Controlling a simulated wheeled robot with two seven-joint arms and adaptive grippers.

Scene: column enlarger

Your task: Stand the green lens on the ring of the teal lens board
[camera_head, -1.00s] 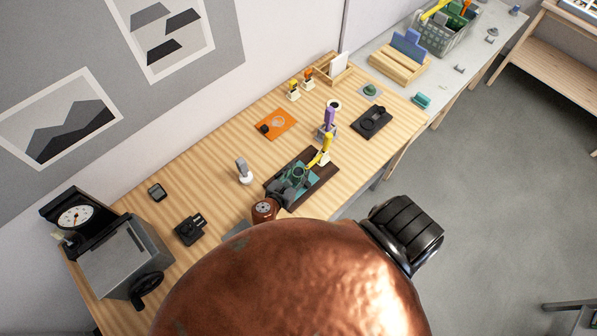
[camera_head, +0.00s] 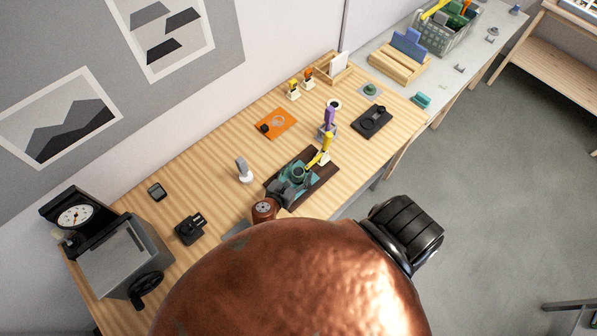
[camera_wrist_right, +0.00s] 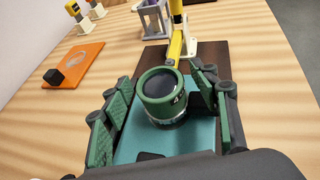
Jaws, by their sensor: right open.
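The green lens (camera_wrist_right: 163,95) stands on the teal lens board (camera_wrist_right: 190,136), with its dark glass facing up. It also shows in the head view (camera_head: 298,170). In the wrist view it looks slightly tilted, but I cannot tell if it truly leans. The board's ring is mostly hidden under the lens. My right gripper (camera_wrist_right: 163,90) is open, with its green-padded fingers on either side of the lens and gaps between. In the head view the same gripper (camera_head: 288,188) is just in front of the lens. My left gripper is not in view.
The board lies on a dark brown base (camera_head: 325,166) with a yellow arm (camera_head: 323,152) just behind the lens. A purple-topped holder (camera_head: 328,122) stands farther back. An orange plate (camera_head: 276,123) lies to the left. The wooden table is clear around the grey-and-white stand (camera_head: 244,171).

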